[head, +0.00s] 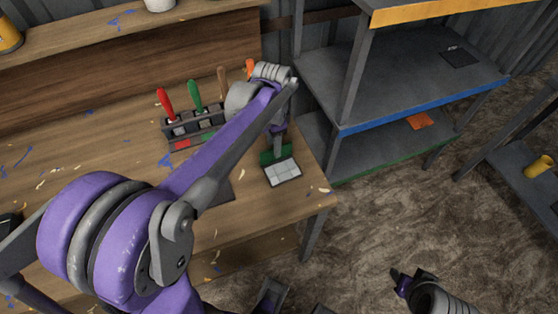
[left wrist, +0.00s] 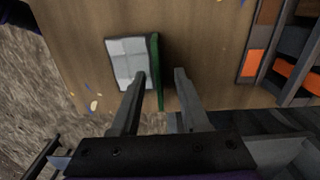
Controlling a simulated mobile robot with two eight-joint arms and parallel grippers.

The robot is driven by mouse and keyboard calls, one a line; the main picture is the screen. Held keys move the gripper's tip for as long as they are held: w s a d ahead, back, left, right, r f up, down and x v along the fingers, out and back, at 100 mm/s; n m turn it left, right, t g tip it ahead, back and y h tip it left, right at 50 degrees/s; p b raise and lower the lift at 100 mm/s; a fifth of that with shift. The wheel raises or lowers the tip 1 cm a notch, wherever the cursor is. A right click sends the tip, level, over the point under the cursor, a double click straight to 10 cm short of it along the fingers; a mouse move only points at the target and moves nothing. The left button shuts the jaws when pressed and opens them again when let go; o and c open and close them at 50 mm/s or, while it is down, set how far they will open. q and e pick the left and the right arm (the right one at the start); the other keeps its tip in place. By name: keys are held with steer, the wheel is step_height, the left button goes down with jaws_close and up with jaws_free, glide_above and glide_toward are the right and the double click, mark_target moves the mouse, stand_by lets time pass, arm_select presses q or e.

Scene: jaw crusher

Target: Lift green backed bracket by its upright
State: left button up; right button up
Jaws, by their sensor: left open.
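The green backed bracket (head: 284,173) lies on the wooden bench near its right front corner. Its light tiled plate faces up and its green upright (head: 266,157) stands along one edge. The bracket (left wrist: 127,62) also shows in the left wrist view, with the green upright seen nearly edge-on. My left gripper (left wrist: 160,74) is open. Its two fingers appear on either side of the upright in that view, the left finger overlapping the plate. I see no clear contact. In the head view my left gripper (head: 279,142) is just above the bracket. My right gripper (head: 402,284) is low at the right, over the floor.
A tool rack (head: 195,129) with red, green, brown and orange handles stands behind the bracket on the bench. A metal shelf (head: 390,82) stands right of the bench, with an orange piece (head: 419,121) on a lower level. A yellow cup (head: 538,166) is far right.

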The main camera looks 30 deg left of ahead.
mark_target(282, 164)
arm_select(q)
steer(key=f, duration=0.4)
steer(key=shift+w+d+f, duration=0.15)
steer(key=shift+d+f, duration=0.1)
steer(key=shift+c, duration=0.3)
jaws_close()
stand_by(0.9)
